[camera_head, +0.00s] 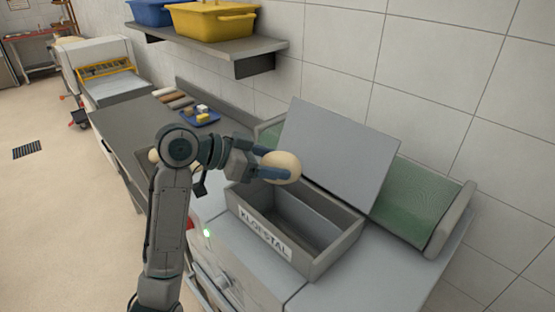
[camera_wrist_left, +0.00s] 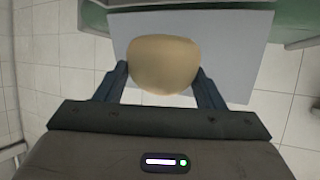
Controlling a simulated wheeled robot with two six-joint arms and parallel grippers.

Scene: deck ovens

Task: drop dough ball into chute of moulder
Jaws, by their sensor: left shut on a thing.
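A pale dough ball (camera_head: 283,167) is held between the fingers of my left gripper (camera_head: 272,166). In the left wrist view the dough ball (camera_wrist_left: 163,64) sits between the two fingertips of the left gripper (camera_wrist_left: 163,78). The gripper and ball are above the back left part of the moulder's chute (camera_head: 330,245), an open grey box labelled "KLOFSTAL". The chute looks empty where I can see inside; its back left corner is partly hidden by the gripper. A tilted grey plate (camera_head: 340,155) stands behind the chute. My right gripper is not in view.
A green belt (camera_head: 425,200) with a raised side wall lies behind and right of the chute. A steel table (camera_head: 125,125) with a blue tray (camera_head: 203,119) is at the left. A wall shelf (camera_head: 225,48) with a yellow crate (camera_head: 212,28) and a blue crate (camera_head: 150,12) hangs above.

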